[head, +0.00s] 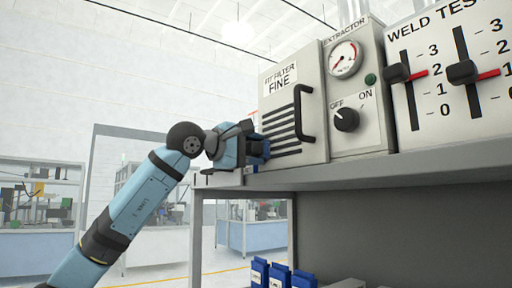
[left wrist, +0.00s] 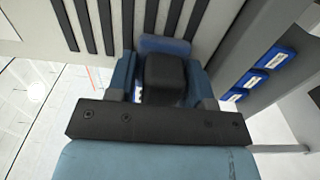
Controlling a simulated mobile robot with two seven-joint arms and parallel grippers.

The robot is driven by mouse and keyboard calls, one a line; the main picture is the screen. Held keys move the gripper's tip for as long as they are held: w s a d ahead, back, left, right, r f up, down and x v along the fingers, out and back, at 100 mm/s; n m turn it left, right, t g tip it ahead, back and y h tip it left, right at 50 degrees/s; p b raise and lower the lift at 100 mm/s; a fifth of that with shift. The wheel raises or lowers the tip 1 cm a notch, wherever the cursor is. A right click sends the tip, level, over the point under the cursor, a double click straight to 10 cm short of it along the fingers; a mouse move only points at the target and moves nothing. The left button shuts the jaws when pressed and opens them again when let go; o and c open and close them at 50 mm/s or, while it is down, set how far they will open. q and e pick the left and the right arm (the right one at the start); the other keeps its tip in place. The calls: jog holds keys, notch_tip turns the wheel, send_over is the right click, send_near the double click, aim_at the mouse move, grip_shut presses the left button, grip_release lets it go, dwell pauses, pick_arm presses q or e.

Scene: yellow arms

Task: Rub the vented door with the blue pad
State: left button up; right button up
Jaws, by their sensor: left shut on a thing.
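The vented door (head: 312,70) is a pale grey panel with dark slots, a black handle and a label reading FINE, on a cabinet standing on the shelf. It also fills the top of the left wrist view (left wrist: 163,17), where the slots run upward. My left gripper (head: 256,148) is at the door's lower left edge, shut on the blue pad (head: 264,149). In the left wrist view, the pad (left wrist: 164,45) lies across the lower slot ends, behind a dark block between the fingers. It is against or very close to the door; I cannot tell which. My right gripper is out of view.
A shelf (head: 400,173) runs below the cabinet. To the right are an extractor panel (head: 365,85) with gauge and knob, and a slider panel (head: 440,125). Several blue boxes (head: 279,276) stand below the shelf.

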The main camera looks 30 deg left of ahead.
pick_arm(q)
jog(key=shift+f, duration=0.1)
jog(key=shift+s+a+f, duration=0.1)
jog(key=shift+s+a, duration=0.15)
jog(key=shift+s, duration=0.15)
jog(key=b+v, duration=0.1)
jog(key=v, duration=0.3)
jog(key=shift+s+a, duration=0.1)
jog(key=shift+s, duration=0.25)
jog(key=shift+s, duration=0.1)
jog(key=v, duration=0.3)
jog(key=shift+b, duration=0.35)
